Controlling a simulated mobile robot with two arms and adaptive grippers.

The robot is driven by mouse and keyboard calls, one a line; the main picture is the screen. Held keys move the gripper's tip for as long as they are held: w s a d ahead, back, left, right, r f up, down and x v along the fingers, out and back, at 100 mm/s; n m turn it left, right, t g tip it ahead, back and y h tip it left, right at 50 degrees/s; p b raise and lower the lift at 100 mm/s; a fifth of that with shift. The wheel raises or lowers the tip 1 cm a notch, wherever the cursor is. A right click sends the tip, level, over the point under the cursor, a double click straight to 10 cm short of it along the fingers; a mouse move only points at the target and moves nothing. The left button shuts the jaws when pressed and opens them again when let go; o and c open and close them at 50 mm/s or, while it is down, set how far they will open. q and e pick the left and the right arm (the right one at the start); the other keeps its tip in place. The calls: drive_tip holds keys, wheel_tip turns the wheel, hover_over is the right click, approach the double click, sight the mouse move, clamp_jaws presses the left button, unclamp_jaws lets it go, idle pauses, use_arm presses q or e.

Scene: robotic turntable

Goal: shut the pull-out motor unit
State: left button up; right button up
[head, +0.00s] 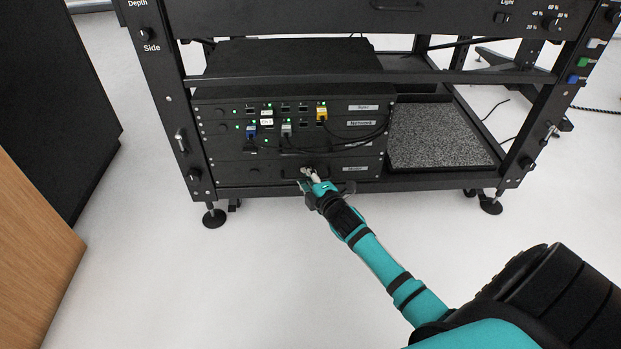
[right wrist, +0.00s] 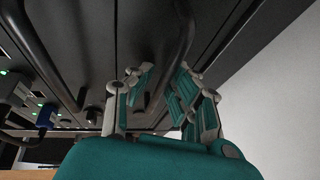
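The motor unit (head: 235,174) is the lowest black drawer in the rack, with a small label at its right. Its front looks about flush with the units above, though a small gap would be hard to tell. My right gripper (head: 308,174) is at the middle of its front, by the handle. In the right wrist view, the two teal fingers (right wrist: 165,82) stand apart, with a curved black handle bar (right wrist: 180,52) passing between or just beyond them. Contact cannot be told. My left gripper is not in view.
Above are network units with blue, grey and yellow plugs (head: 322,112) and hanging cables. A grey speckled plate (head: 435,135) lies to the right in the black frame (head: 520,150). A wooden panel (head: 35,245) stands at left. The white floor in front is clear.

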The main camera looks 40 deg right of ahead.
drive_tip(key=v, duration=1.2)
drive_tip(key=shift+w, duration=0.1)
